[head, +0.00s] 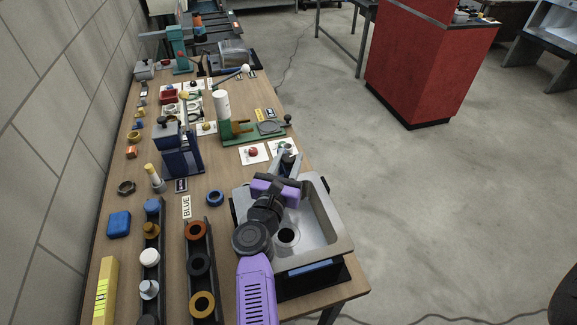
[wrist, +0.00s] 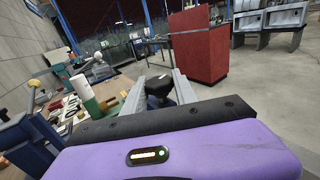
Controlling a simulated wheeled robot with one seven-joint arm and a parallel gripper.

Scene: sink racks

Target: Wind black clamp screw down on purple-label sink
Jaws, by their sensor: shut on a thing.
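A metal sink (head: 335,218) with a round drain (head: 287,236) stands at the near right of the bench. My gripper (head: 288,158) is over the sink's far edge, reaching away from my body. In the wrist view, my gripper (wrist: 159,92) has its two grey fingers on either side of a black knob (wrist: 159,84), which looks like the clamp screw's head. It is shut on this knob. The screw's shaft and clamp foot are hidden behind my gripper. I cannot make out a purple label on the sink.
Two dark racks with rings and plugs stand left of the sink, beside a sign reading BLUE (head: 186,207). A blue ring (head: 215,198) lies near the sink. A green press (head: 240,130) and a blue device (head: 180,150) stand farther back. Open floor lies right.

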